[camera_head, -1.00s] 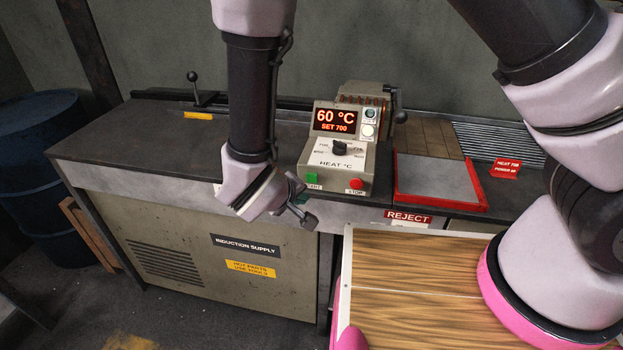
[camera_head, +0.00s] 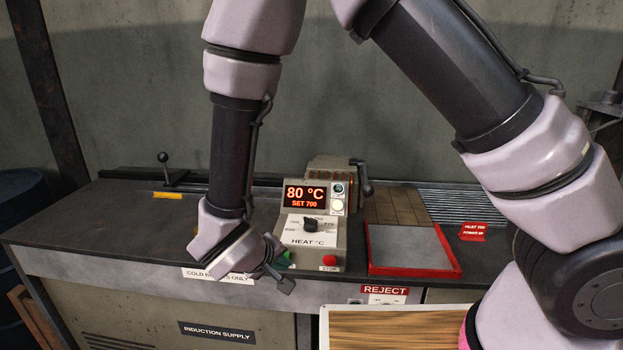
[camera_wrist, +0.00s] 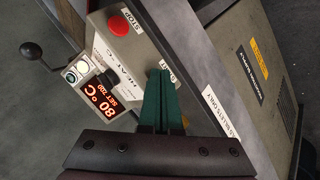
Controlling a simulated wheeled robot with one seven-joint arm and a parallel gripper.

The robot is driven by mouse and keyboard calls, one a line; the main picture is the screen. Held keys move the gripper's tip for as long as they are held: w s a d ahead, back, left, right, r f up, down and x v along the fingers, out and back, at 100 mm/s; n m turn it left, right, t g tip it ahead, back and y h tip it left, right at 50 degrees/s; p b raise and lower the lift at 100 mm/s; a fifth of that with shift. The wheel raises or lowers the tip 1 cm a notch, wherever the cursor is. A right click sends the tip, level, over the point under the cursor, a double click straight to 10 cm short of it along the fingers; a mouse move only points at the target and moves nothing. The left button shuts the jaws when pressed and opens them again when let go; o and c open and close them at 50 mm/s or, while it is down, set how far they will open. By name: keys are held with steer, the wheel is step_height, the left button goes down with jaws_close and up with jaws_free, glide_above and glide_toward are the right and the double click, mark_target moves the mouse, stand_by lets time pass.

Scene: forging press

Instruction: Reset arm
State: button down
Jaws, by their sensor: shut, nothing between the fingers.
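My gripper (camera_head: 284,270) is at the front left edge of the heat control box (camera_head: 318,225), by the START button side. In the wrist view its green fingers (camera_wrist: 162,95) are together and hold nothing. They cover the green button, and I cannot tell whether they touch it. The display (camera_head: 306,196) on the box reads 80 °C, SET 700. The red STOP button (camera_head: 330,260) shows at the lower right of the box, and in the wrist view (camera_wrist: 119,26). The black dial (camera_head: 312,224) sits on the box's sloped face.
A red-rimmed tray (camera_head: 452,270) lies right of the box, with a red HEAT sign (camera_head: 473,231) beyond it. A lever (camera_head: 164,167) stands at the back left. A wood-topped surface (camera_head: 400,330) is in front.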

steer(key=w+d+r+m+g, duration=0.2)
steer(key=w+d+r+m, duration=0.2)
steer(key=d+r, duration=0.55)
steer(key=w+d+r+m+g, duration=0.3)
steer(key=w+d+r, duration=0.1)
steer(key=d+r, duration=0.55)
steer(key=s+d+r+m+t+y, duration=0.2)
steer(key=s+d+r, duration=0.1)
steer(key=d+r, duration=0.4)
steer(key=s+d+r+m+t+y, duration=0.2)
steer(key=d+r, duration=0.4)
steer(key=r, duration=0.4)
steer(key=shift+s+d+m+y, duration=0.35)
steer(key=shift+s+m+y, duration=0.2)
steer(key=shift+s, duration=0.65)
